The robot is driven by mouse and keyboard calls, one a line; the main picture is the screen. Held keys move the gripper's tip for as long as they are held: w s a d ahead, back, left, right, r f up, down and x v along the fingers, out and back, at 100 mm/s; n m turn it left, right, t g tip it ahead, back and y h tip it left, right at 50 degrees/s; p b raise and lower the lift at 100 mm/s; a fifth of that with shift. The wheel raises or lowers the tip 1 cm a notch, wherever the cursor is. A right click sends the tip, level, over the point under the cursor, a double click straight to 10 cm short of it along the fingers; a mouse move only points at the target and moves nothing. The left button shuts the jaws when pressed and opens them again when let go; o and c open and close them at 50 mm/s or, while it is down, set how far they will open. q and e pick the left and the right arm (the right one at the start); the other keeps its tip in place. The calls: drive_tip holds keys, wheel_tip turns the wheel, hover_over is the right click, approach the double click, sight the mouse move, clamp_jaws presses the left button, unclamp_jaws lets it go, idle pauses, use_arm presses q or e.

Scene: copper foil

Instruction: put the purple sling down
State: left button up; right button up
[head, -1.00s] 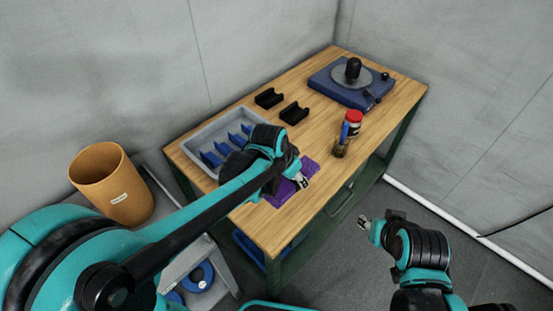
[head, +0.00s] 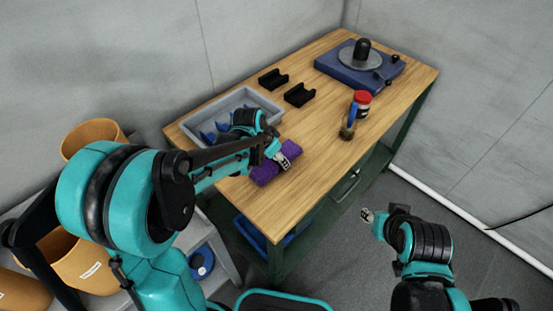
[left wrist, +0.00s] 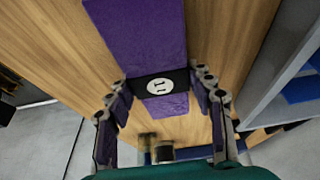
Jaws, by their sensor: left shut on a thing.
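The purple sling (head: 264,176) is a flat strip at the near part of the wooden table, in front of the grey tray. In the left wrist view it is a purple strip (left wrist: 143,38) with a black band and a round white label. My left gripper (head: 283,160) is shut on the sling at its middle, with fingers at both sides of the band. Whether the sling touches the tabletop I cannot tell. My right gripper (head: 367,215) is empty and away from the table, over the floor; its jaw opening is too small to judge.
The wooden table (head: 325,165) is clear right of the sling. Orange bins (head: 92,133) are at left.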

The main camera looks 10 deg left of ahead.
use_arm(q)
drive_tip(key=o, duration=1.4)
drive_tip(key=shift+f, duration=0.1)
drive_tip(key=p+v, duration=0.4)
drive_tip(key=v, duration=0.7)
drive_tip(key=s+a+r+n+t, duration=0.1)
drive_tip(key=s+n, duration=0.1)
drive_tip(key=s, duration=0.3)
drive_tip(key=s+a+r+n+t+y, duration=0.1)
drive_tip(key=s+a+n, duration=0.1)
drive_tip(key=s, duration=0.4)
drive_tip(key=s+a+r+n+t+y, duration=0.1)
drive_tip(key=s+r+n, duration=0.1)
drive_tip(key=s, duration=0.3)
drive_tip(key=shift+s+a+n+t+p, duration=0.2)
drive_tip(key=shift+n+t+p, duration=0.1)
drive_tip(key=shift+n+p, duration=0.1)
